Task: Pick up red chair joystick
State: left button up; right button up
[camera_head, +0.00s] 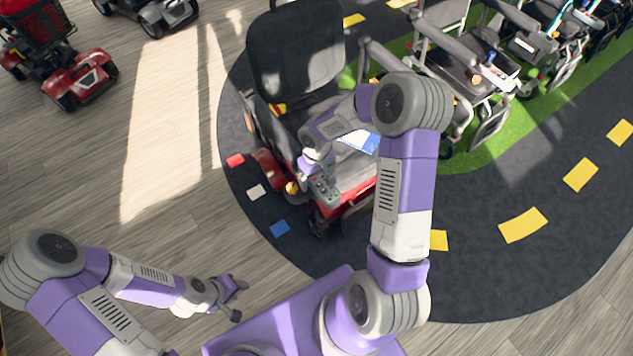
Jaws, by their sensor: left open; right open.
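The red chair (268,167) is a powered chair with a black backrest (297,48) and red base parts, standing at the centre of the head view. A dark grey control panel (326,190), which looks like its joystick unit, sits at the front of the chair. My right gripper (317,174) is open and points down right at this panel; its fingers are small and partly blend with it, so I cannot tell if they touch. The stick itself is not clear. My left gripper (234,298) is open and empty over the wooden floor at the lower left.
A row of grey wheelchairs (470,70) stands on a green strip (490,140) at the upper right. A red scooter (75,80) and a dark one (155,12) stand at the upper left. Wooden floor (150,215) is clear at left; the dark mat (480,275) is clear at right.

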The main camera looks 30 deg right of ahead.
jog(key=shift+r, duration=0.1)
jog(key=shift+w, duration=0.1)
jog(key=c, duration=1.7)
jog(key=shift+o, duration=0.2)
jog(key=shift+r, duration=0.1)
